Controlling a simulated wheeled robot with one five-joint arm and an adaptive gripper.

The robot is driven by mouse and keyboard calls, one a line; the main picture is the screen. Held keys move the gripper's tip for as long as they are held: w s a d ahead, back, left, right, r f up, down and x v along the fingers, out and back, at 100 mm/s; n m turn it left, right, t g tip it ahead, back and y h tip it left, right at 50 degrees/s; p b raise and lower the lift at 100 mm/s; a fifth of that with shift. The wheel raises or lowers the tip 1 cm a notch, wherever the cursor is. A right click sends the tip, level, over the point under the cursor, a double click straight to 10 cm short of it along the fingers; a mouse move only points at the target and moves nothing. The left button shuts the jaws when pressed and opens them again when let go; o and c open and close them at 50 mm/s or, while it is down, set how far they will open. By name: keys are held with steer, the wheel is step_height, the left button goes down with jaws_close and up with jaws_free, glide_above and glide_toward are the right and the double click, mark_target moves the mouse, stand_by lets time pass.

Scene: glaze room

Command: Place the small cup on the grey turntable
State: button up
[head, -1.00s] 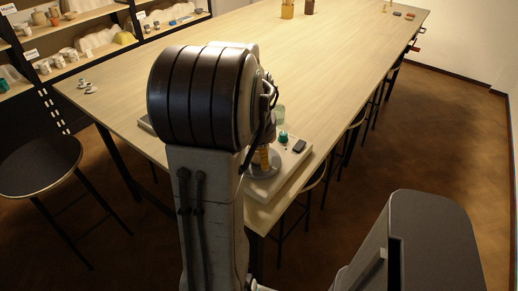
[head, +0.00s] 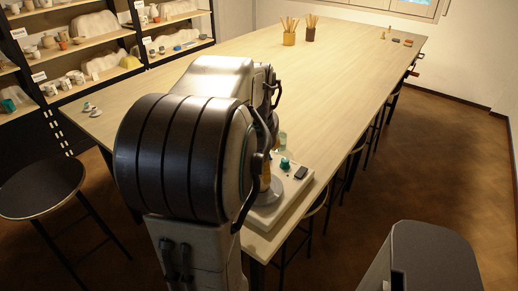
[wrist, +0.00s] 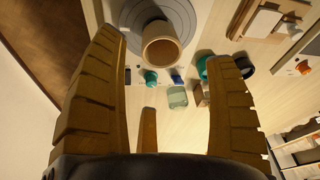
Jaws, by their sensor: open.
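The small cup (wrist: 161,54), tan with a brown inside, stands on the grey turntable (wrist: 142,14) in the wrist view, its opening facing the camera. My gripper (wrist: 168,42) is open, with its yellow-brown fingers on either side of the cup and a visible gap to it. I cannot tell how far the fingertips are above the turntable. In the head view the turntable (head: 267,216) shows at the table's near corner, partly hidden by my arm. The cup is not clearly visible there.
A teal knob (wrist: 151,77) is beside the turntable. A greenish glass jar (wrist: 178,97) and teal and dark rings (wrist: 244,66) stand nearby. A stool (head: 42,187) is at the left. Pots of sticks (head: 289,38) stand far back. The middle of the table (head: 220,50) is clear.

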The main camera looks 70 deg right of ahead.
steer(key=shift+v, duration=1.75)
steer(key=w+a+f+n+t+y, duration=0.15)
steer(key=w+a+n, duration=0.55)
steer(key=w+a, duration=0.7)
steer(key=s+a+f+n+y, duration=0.1)
steer(key=a+n, duration=0.4)
steer(key=a, duration=0.5)
steer(key=s+a+f+n+t+y, duration=0.1)
steer(key=a+f+n, duration=0.3)
steer(key=a, duration=0.6)
steer(key=shift+a+n, duration=0.25)
steer(key=shift+n, duration=0.25)
steer(key=shift+s+d+t, duration=0.1)
steer(key=shift+d+t, duration=0.05)
steer(key=shift+t, duration=0.1)
